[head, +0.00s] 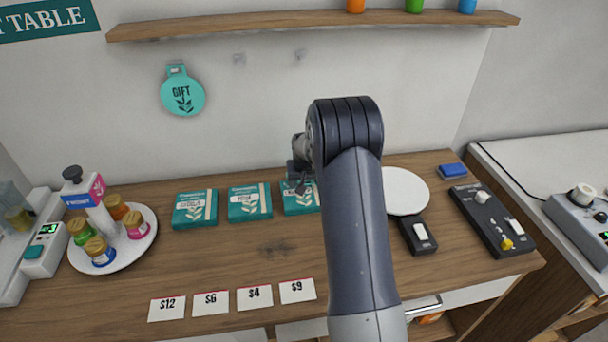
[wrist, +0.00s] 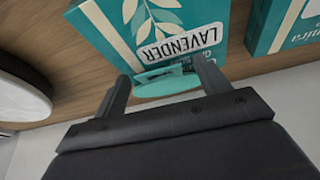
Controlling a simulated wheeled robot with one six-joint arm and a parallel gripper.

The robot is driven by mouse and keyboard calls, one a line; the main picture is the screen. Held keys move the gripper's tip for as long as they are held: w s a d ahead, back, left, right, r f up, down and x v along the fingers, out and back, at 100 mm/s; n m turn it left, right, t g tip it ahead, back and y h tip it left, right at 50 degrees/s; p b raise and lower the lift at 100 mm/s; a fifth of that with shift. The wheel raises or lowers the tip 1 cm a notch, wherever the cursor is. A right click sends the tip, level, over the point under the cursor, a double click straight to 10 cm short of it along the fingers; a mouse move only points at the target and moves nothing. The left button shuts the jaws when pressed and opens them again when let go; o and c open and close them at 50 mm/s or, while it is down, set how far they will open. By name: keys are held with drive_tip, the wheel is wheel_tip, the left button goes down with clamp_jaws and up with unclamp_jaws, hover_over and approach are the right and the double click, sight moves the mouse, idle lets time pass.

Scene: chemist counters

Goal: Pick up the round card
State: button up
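A round teal gift card (head: 182,95) with a tab on top hangs on the wall at the back left, apart from my gripper. My gripper (head: 298,178) is low over the back of the counter, near the third teal box (head: 299,198), partly hidden by my arm. In the wrist view my gripper (wrist: 163,84) has its two fingers spread apart. A rounded teal piece (wrist: 165,84), seen at a flat angle, shows between them by the edge of the lavender box (wrist: 150,32). I cannot tell whether the fingers touch it.
Two more teal boxes (head: 249,203) (head: 194,209) stand to the left. A white plate (head: 78,262) holds several jars and a bottle. A white disc (head: 418,190) and black control box (head: 492,218) are at the right. Price cards (head: 211,302) line the front; mid-counter is clear.

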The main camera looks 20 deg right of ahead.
drive_tip(key=c, duration=1.1)
drive_tip(key=shift+r, duration=0.1)
